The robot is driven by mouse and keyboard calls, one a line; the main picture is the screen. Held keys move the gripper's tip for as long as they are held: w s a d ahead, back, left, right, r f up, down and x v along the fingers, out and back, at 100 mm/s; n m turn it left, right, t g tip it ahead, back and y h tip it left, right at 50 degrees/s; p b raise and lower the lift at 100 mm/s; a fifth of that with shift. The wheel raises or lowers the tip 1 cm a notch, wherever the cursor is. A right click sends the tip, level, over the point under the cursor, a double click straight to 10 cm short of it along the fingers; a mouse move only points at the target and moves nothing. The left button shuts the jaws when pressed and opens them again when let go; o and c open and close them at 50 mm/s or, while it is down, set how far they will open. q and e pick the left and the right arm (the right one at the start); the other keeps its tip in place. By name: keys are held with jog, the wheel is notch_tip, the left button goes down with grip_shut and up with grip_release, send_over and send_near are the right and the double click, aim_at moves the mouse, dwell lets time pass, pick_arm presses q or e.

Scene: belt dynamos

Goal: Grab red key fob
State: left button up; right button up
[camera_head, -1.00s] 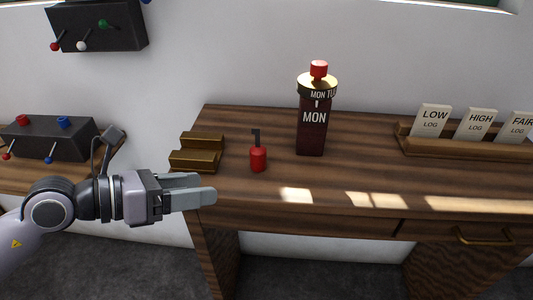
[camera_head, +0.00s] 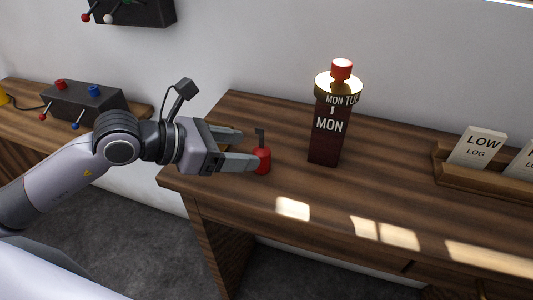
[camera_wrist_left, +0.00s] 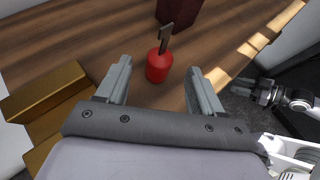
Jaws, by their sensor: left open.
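The red key fob (camera_head: 263,160) is a small red cylinder with a dark key upright on top, standing on the wooden desk (camera_head: 400,190). In the left wrist view the fob (camera_wrist_left: 158,66) lies between the finger lines, around the fingertips. My left gripper (camera_head: 249,148) is open and empty, coming in from the left, with its near fingertip partly covering the fob's left side in the head view. Contact cannot be told. My right gripper (camera_wrist_left: 262,92) shows small at the right of the left wrist view, low beside the desk; its jaw opening is unclear.
A dark red day block reading MON (camera_head: 330,135) stands right of the fob. A brass stepped block (camera_wrist_left: 45,95) is close to my left gripper. A wooden rack (camera_head: 485,178) holds log cards at right. A black lever box (camera_head: 85,102) sits on the left table.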

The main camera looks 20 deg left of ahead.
aim_at(262, 154)
pick_arm(q)
jog(key=shift+f+p+x, duration=0.25)
jog(key=shift+p+x, duration=0.35)
jog(key=shift+x, duration=2.4)
jog(key=shift+s+a, duration=0.1)
jog(key=c, duration=1.1)
